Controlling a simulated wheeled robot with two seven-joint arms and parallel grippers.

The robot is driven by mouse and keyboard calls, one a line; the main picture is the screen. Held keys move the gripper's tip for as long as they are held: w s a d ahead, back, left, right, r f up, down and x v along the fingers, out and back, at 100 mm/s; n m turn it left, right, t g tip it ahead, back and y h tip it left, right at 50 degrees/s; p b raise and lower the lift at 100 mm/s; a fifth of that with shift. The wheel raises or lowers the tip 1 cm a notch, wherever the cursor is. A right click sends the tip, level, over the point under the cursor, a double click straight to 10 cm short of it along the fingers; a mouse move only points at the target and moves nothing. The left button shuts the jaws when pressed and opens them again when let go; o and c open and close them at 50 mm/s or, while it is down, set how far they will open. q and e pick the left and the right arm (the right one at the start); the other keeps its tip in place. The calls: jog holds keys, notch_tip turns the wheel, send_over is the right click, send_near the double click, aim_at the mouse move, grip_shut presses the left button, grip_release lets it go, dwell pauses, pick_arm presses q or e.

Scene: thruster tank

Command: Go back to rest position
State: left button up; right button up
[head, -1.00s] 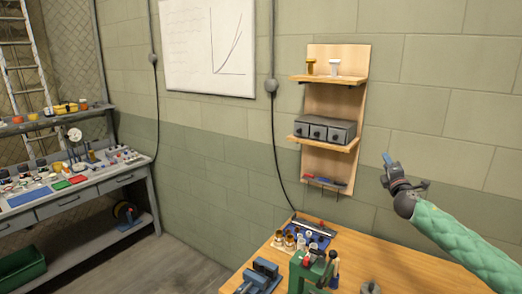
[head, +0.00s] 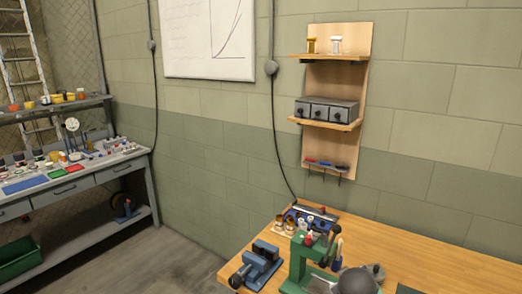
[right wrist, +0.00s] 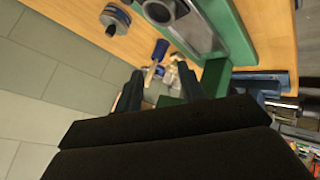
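My right gripper (right wrist: 160,82) shows in the right wrist view with its two dark fingers apart and no object between the tips. It is above the wooden workbench (right wrist: 288,40), near a green press (right wrist: 228,40). In the head view the workbench (head: 452,268) and the green press (head: 300,262) stand at the lower right. A dark grey rounded shape at the bottom edge there may be part of my right arm; I cannot tell. My left gripper is in neither view.
A blue vise (head: 262,262) stands at the bench's left end. A wall shelf (head: 322,124) holds a grey drawer box (head: 326,110). A grey side bench (head: 88,178) crowded with small parts is at the left. The floor (head: 180,262) between the benches is clear.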

pick_arm(q)
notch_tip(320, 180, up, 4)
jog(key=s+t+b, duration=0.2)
jog(key=b, duration=0.4)
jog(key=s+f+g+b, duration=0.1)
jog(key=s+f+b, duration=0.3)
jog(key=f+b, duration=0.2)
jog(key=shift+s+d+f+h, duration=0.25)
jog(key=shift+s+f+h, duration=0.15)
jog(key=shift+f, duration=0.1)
pick_arm(e)
jog(key=s+a+f+m+g+y, duration=0.1)
jog(key=s+a+f+g, duration=0.1)
jog(key=s+f, duration=1)
jog(key=s+a+f+m+g+y, duration=0.1)
jog(key=s+a+f+g, duration=0.2)
jog(key=s+f, duration=0.9)
jog(key=s+a+f+m+g+y, duration=0.1)
jog(key=s+a+f, duration=0.3)
jog(key=s+f, duration=0.8)
jog(key=shift+s+a+g+y, duration=0.4)
jog(key=shift+s+g, duration=0.05)
jog(key=shift+g, duration=0.25)
jog(key=shift+w+f, duration=0.1)
